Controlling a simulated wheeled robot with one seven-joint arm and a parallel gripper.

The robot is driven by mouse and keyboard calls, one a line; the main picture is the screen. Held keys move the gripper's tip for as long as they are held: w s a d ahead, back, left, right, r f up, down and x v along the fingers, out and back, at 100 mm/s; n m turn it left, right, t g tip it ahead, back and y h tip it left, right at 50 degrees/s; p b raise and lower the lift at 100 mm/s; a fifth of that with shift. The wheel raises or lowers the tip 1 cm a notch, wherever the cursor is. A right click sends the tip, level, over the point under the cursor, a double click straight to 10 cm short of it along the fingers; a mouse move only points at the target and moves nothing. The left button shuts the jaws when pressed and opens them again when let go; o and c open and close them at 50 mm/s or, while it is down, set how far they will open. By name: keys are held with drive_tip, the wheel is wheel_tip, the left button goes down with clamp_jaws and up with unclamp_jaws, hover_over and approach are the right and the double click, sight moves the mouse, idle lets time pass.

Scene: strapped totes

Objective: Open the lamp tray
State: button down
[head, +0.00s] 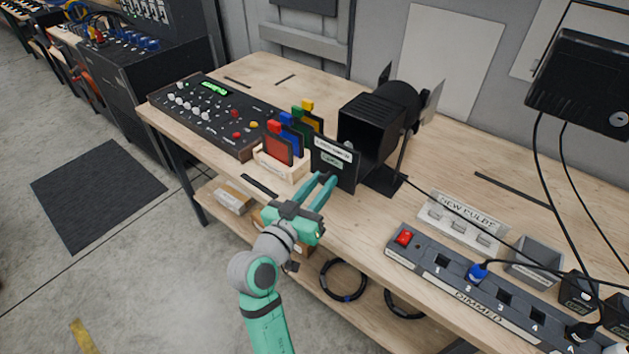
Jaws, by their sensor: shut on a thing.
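The stage lamp (372,125) is a black finned box on the bench, with flaps at its far end. A black upright panel (333,155) with pale labels, which looks like the face of the lamp tray, stands at its near end. My gripper (327,181) is at the lower part of this panel, fingers shut on it or on a handle there. The fingertips hide what they grip. The panel looks set forward of the lamp housing, but I cannot tell how far the tray is out.
A wooden rack (280,165) of colored filters stands close left of the panel, beside a control desk (218,115). At right are a "new bulbs" holder (459,220), a small grey bin (537,258) and a dimmer strip (480,293) with cables. The bench front between them is clear.

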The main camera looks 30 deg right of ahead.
drive_tip(key=c, duration=1.5)
unclamp_jaws()
drive_tip(key=shift+s, duration=0.1)
drive_tip(key=v, duration=1)
drive_tip(key=shift+s+a+f, duration=0.1)
drive_tip(key=shift+a, duration=0.2)
